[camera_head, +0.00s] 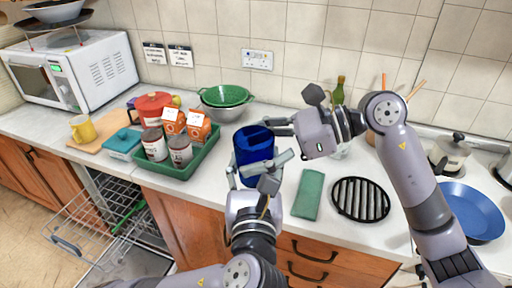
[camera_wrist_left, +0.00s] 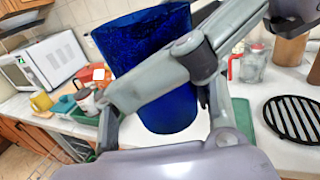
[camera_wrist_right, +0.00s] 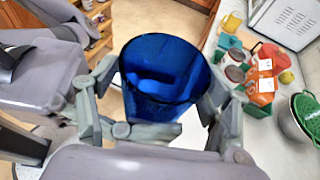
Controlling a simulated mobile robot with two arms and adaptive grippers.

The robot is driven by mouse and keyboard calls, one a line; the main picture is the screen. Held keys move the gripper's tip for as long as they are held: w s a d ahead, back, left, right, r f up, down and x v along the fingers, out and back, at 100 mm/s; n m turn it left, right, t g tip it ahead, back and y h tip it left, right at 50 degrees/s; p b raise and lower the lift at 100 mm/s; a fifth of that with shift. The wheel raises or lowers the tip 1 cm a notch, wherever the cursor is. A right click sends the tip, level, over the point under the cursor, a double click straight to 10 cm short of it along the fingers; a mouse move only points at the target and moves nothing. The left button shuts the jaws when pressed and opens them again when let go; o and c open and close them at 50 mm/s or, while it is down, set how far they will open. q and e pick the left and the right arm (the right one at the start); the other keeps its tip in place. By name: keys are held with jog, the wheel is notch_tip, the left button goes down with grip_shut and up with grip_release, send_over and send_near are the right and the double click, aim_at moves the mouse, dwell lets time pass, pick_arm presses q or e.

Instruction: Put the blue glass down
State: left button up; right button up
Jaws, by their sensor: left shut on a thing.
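The blue glass (camera_head: 254,145) is upright, above the front part of the worktop between my two grippers. My left gripper (camera_head: 252,178) is shut on it from the front, with fingers on either side of its lower part. The glass also fills the middle of the left wrist view (camera_wrist_left: 152,40). My right gripper (camera_head: 280,140) comes from the right, its fingers spread at both sides of the glass. The right wrist view shows the open top of the glass (camera_wrist_right: 162,70) between these fingers; whether they touch it is unclear.
A green tray (camera_head: 168,168) with cans and cartons stands left of the glass. A green colander (camera_head: 225,95) sits on a bowl behind. A green cloth (camera_head: 309,195) and black trivet (camera_head: 360,199) lie to the right. The dishwasher (camera_head: 100,225) is open at lower left.

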jog(key=c, duration=1.1)
pick_arm(q)
jog(key=o, duration=1.4)
pick_arm(e)
jog(key=shift+c, duration=1)
pick_arm(q)
jog(key=shift+s, duration=0.1)
